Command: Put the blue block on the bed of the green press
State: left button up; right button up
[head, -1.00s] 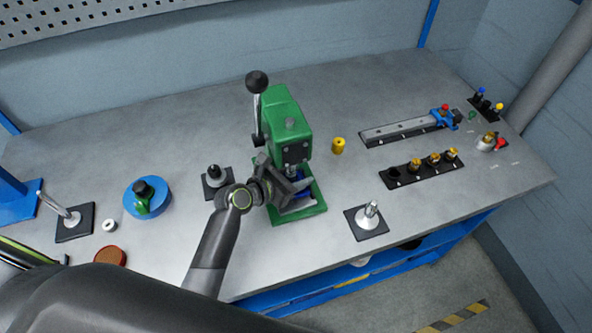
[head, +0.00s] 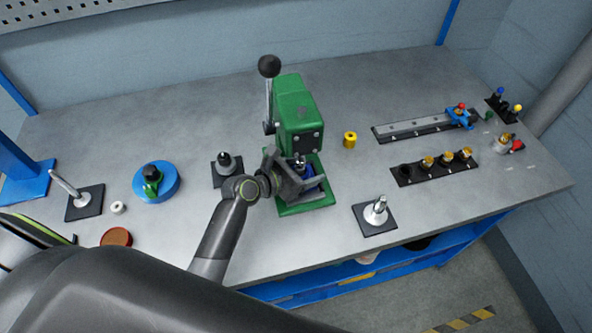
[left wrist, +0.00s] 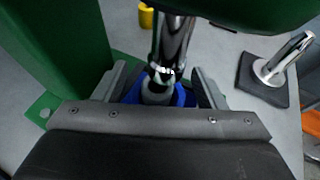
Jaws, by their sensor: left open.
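The green press (head: 299,108) stands mid-bench, its lever up at the left. Its green bed (head: 300,207) lies under the head. The blue block (head: 309,184) is at the bed, mostly hidden by my left gripper (head: 306,181). In the left wrist view the blue block (left wrist: 184,96) shows between the open fingers (left wrist: 162,88), below the press's chrome ram (left wrist: 172,45). A grey round part (left wrist: 156,92) covers its middle. I cannot tell whether the fingers touch the block. My right gripper is not in view.
A black plate with a silver post (head: 376,212) stands right of the press. A black-based post (head: 226,168) and a blue disc (head: 168,190) are at the left. A yellow cylinder (head: 350,140) and a black rack (head: 408,174) stand at the right. The press head hangs close above my gripper.

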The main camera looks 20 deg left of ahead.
pick_arm(q)
jog(key=v, duration=1.2)
jog(key=shift+b, duration=0.3)
jog(key=shift+d, duration=0.1)
